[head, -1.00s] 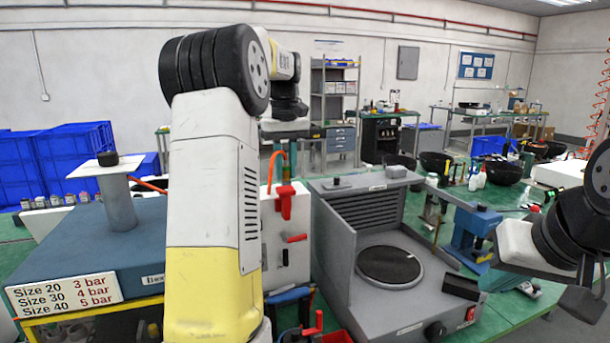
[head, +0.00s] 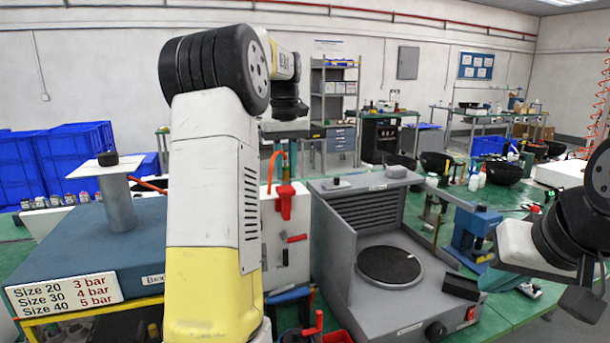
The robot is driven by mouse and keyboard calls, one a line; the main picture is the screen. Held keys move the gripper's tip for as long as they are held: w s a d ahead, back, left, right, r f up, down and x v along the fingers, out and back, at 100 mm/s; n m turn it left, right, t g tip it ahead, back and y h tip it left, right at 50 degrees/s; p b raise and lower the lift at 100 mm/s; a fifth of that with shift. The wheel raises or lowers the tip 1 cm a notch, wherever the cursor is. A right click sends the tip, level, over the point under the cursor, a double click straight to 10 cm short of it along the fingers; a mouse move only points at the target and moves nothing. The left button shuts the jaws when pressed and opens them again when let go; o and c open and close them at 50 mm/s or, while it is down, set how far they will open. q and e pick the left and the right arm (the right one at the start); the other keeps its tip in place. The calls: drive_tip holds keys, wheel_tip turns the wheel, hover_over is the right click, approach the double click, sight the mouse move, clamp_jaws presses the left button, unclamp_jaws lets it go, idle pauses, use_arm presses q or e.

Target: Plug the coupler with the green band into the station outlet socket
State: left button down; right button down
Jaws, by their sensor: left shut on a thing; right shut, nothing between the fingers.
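My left arm rises in front of me and bends away. Its wrist ends at the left gripper (head: 286,129), which is small, far off and partly hidden by the arm. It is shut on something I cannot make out. I cannot tell the station outlet socket there. No green band shows on any coupler.
A grey machine (head: 338,235) with a round black plate stands right of the white box. A blue press (head: 474,235) is beyond it. A blue-grey unit (head: 75,250) with a pressure sign (head: 65,291) stands at left. Green bench (head: 512,308) shows between the machine and my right arm.

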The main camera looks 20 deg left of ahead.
idle(0.4)
use_arm(q)
drive_tip(key=shift+r, duration=3)
drive_tip(key=c, duration=1.9)
unclamp_jaws()
drive_tip(key=shift+c, duration=0.2)
clamp_jaws()
